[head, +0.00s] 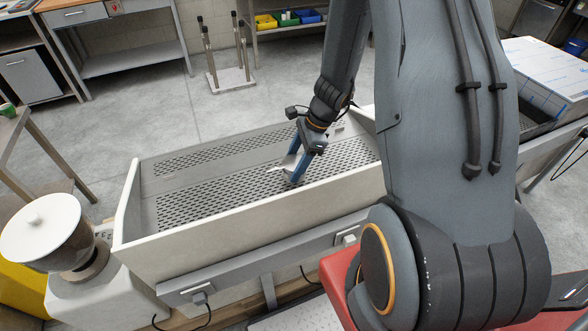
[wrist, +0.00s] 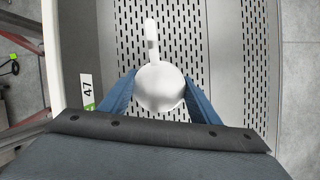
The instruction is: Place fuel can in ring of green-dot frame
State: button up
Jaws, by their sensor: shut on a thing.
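My gripper (head: 294,172) is low over the perforated floor of a long pale trough. In the wrist view, its two blue fingers stand on either side of a white round thing (wrist: 161,88) with a narrow handle-like part pointing away. The gripper is shut on this thing. In the head view, the white thing (head: 283,167) shows small between the fingers. I cannot tell whether it touches the trough floor. I cannot make out a fuel can or a frame with a ring and green dot in either view.
The trough (head: 250,235) has raised walls around the gripper and bare slotted floor to its left. A label reading 47 (wrist: 88,92) is on its wall. A grinder-like machine with a white lid (head: 42,225) stands at the left.

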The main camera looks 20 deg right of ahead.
jog(key=shift+f, duration=1.35)
jog(key=shift+f, duration=0.1)
jog(key=o, duration=0.9)
jog(key=shift+f, duration=0.1)
jog(key=o, duration=0.4)
jog(key=shift+o, duration=0.2)
